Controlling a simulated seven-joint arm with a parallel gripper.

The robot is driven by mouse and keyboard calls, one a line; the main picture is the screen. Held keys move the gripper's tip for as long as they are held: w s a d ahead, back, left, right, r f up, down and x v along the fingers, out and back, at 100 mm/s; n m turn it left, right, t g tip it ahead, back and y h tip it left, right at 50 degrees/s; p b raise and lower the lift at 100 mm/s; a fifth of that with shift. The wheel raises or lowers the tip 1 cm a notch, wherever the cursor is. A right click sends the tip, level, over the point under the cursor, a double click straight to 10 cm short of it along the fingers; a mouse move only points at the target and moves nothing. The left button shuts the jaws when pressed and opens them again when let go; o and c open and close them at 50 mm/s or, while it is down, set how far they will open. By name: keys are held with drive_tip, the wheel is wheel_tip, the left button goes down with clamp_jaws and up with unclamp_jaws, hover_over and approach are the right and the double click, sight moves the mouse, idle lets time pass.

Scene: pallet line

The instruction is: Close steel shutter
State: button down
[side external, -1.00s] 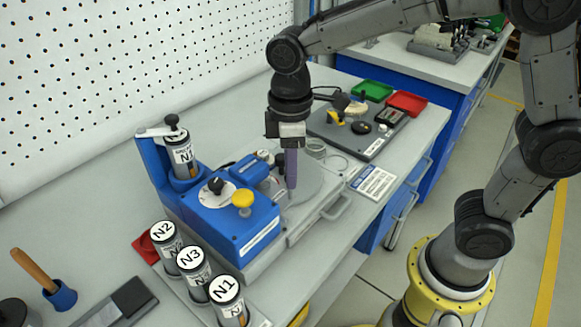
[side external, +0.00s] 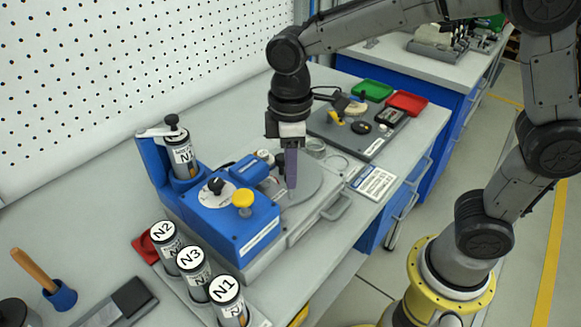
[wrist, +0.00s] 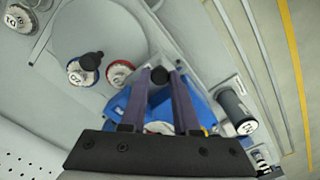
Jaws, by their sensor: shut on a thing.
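The blue machine (side external: 240,222) stands on the bench, with a round grey steel plate (side external: 314,182) to its right. The plate also shows in the wrist view (wrist: 98,30). I cannot tell for sure which part is the shutter. My gripper (side external: 291,186) points down at the near left part of the plate, beside the blue housing. In the wrist view its two purple fingers (wrist: 160,84) are on either side of a small black knob (wrist: 160,74), shut on it. What lies under the knob is largely hidden.
A pull handle (side external: 337,208) sits at the plate's front edge. Canisters N2 (side external: 166,240), N3 (side external: 193,268) and N1 (side external: 228,298) stand at front left. Another canister (side external: 182,158) is in the blue holder. Behind are a dark tool board (side external: 345,145) and green (side external: 372,91) and red trays (side external: 407,103).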

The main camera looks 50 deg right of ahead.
sight(279, 191)
drive_tip(key=shift+w, duration=1.5)
drive_tip(key=c, duration=0.7)
unclamp_jaws()
drive_tip(key=shift+o, duration=0.2)
wheel_tip(279, 191, up, 14)
drive_tip(key=shift+f, duration=0.1)
